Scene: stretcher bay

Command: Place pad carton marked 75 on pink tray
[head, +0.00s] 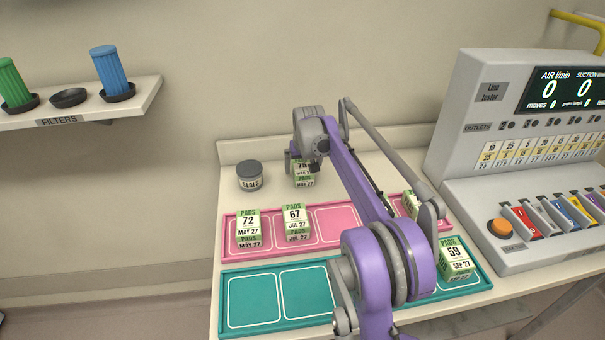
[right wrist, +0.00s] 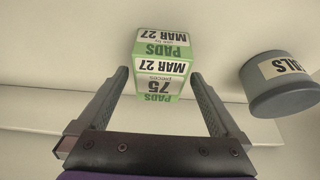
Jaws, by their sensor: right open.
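The pad carton marked 75 (head: 304,179) stands on the table behind the pink tray (head: 269,246), partly hidden by my right gripper (head: 303,165). In the right wrist view the carton (right wrist: 162,65) is green and white, and lies just beyond and between the open fingertips of my right gripper (right wrist: 158,85). I see gaps at both sides of it. The pink tray holds cartons marked 72 (head: 248,228) and 67 (head: 296,222), and another carton (head: 411,204) at its right, partly hidden by my arm. The slot right of 67 looks empty. My left gripper is not in view.
A grey seals jar (head: 250,176) stands left of carton 75, and shows in the right wrist view (right wrist: 279,84). A teal tray (head: 254,298) in front holds carton 59 (head: 455,259). The line tester (head: 480,130) is at right. A filter shelf (head: 75,110) is at left.

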